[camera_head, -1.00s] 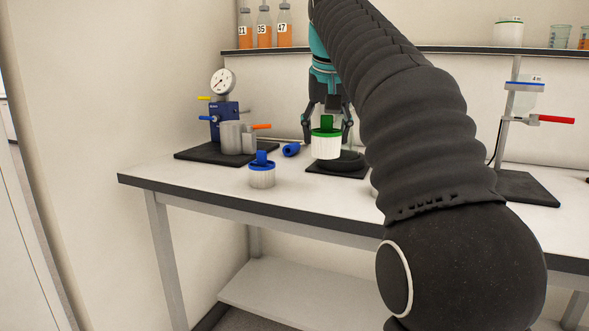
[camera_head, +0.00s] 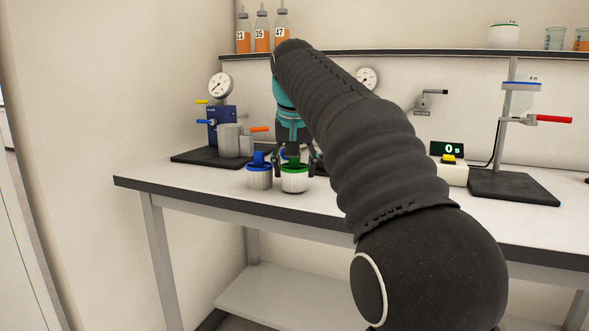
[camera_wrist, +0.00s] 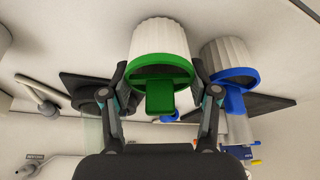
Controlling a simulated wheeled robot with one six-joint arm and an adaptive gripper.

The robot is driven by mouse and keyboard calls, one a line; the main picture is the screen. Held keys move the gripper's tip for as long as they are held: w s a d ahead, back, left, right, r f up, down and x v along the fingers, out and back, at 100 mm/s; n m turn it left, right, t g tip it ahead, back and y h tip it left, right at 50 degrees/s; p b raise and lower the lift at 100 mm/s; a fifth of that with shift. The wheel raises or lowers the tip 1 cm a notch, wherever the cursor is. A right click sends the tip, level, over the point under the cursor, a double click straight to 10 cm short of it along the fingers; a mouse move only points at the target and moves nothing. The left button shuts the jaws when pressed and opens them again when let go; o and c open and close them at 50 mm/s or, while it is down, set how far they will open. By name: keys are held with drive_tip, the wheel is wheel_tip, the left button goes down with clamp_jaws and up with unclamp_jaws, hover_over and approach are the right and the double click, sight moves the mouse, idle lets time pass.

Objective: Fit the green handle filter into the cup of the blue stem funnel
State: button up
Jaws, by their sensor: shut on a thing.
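The green handle filter (camera_head: 294,183) is a white ribbed cup with a green rim and handle. My gripper (camera_head: 297,166) is shut on it from above, at the front of the bench. In the wrist view the filter (camera_wrist: 160,40) sits between the fingers. I cannot tell whether its base touches the bench. A small blue piece (camera_wrist: 170,117), possibly the blue stem funnel, shows partly behind the green handle in the wrist view. In the head view my gripper and arm hide that area, so the funnel's cup is not seen.
A similar blue-handled filter (camera_head: 259,178) stands close on the left; it also shows in the wrist view (camera_wrist: 230,55). A blue device with a gauge (camera_head: 221,85) stands behind on a black base. A timer (camera_head: 448,160) and clamp stand (camera_head: 510,130) are at right.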

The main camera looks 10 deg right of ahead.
drive_tip(key=shift+f, duration=0.3)
drive_tip(key=o, duration=0.6)
drive_tip(key=shift+o, duration=0.2)
drive_tip(key=shift+r, duration=0.55)
drive_tip(key=p+v, duration=0.2)
drive_tip(key=v, duration=0.9)
drive_tip(key=shift+s+r, duration=0.2)
drive_tip(key=shift+r, duration=0.05)
drive_tip(key=s+f+n, duration=0.1)
drive_tip(key=s+f, duration=1.2)
drive_tip(key=f, duration=0.4)
drive_tip(key=s+f+n+t+y, duration=0.1)
drive_tip(key=s+f, duration=1.2)
drive_tip(key=f, duration=0.4)
drive_tip(key=shift+s+d+f+n, duration=0.15)
drive_tip(key=shift+s+d+n, duration=0.25)
drive_tip(key=shift+d, duration=0.05)
